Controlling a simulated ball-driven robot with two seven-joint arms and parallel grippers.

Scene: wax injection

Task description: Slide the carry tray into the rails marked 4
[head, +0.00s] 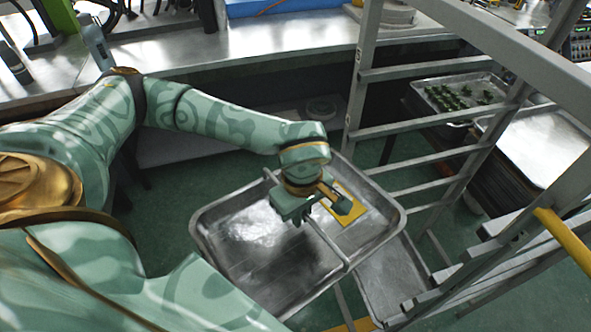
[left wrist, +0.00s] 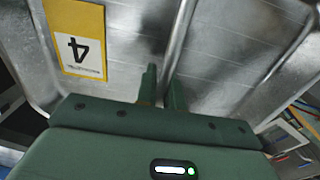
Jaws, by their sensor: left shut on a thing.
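The carry tray (head: 238,228) is a shallow, shiny metal tray with a thin bar (head: 333,254) running across it. A yellow card (head: 351,216) lies in it; the left wrist view shows the card (left wrist: 78,38) with a black 4 on white, upside down. My left gripper (head: 322,203) is above the tray, its fingers shut on the bar, which passes between the fingertips (left wrist: 163,88). The tray hangs left of the metal rack (head: 360,95), its right corner near the rack's opening. My right gripper is not in view.
The rack has several rungs and a yellow bar (head: 563,240) at right. Another metal tray surface (head: 388,278) shows low, just right of the carry tray. Behind the rack stands a tray of small green pieces (head: 470,82). A metal workbench (head: 240,50) runs along the back.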

